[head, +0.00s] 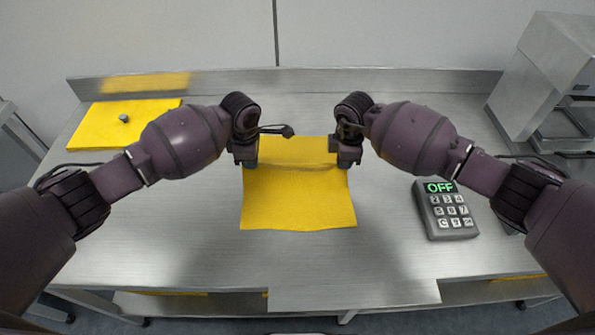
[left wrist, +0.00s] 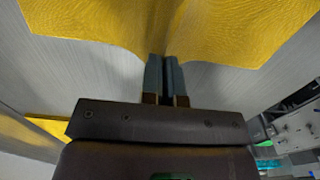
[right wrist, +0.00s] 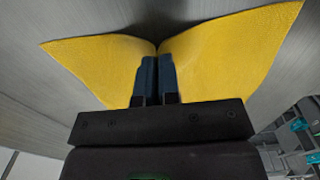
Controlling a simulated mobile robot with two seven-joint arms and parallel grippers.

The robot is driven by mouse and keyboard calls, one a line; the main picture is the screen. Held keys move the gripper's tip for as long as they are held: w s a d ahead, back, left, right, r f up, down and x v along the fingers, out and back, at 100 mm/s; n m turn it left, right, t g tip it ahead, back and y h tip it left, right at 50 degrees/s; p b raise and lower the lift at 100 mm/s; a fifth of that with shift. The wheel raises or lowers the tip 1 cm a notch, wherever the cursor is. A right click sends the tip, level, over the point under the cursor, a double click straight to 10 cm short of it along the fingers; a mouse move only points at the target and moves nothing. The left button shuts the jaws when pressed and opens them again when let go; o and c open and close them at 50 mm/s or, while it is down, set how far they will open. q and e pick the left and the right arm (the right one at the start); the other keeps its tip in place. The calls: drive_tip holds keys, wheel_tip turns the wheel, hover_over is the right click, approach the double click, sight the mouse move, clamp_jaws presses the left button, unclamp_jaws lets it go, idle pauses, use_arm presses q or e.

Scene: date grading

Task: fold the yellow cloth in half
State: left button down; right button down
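The yellow cloth (head: 298,205) lies in the middle of the steel table, with a raised crease running across it between my two grippers. My left gripper (head: 246,164) is at the left end of this crease. In the left wrist view its fingers (left wrist: 166,62) are closed together on the cloth's edge (left wrist: 100,25). My right gripper (head: 346,164) is at the right end of the crease. In the right wrist view its fingers (right wrist: 152,62) are closed on the cloth, which bunches up between the fingertips (right wrist: 215,60). The part of the cloth behind the grippers is partly hidden.
A second yellow sheet (head: 95,135) with a small grey knob-like object (head: 124,118) lies at the back left. A grey keypad device reading OFF (head: 446,212) stands at the right. A metal machine (head: 545,80) stands at the back right. The table front (head: 180,250) is clear.

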use_arm(q)
drive_tip(key=shift+r, duration=0.25)
use_arm(e)
drive_tip(key=shift+r, duration=0.25)
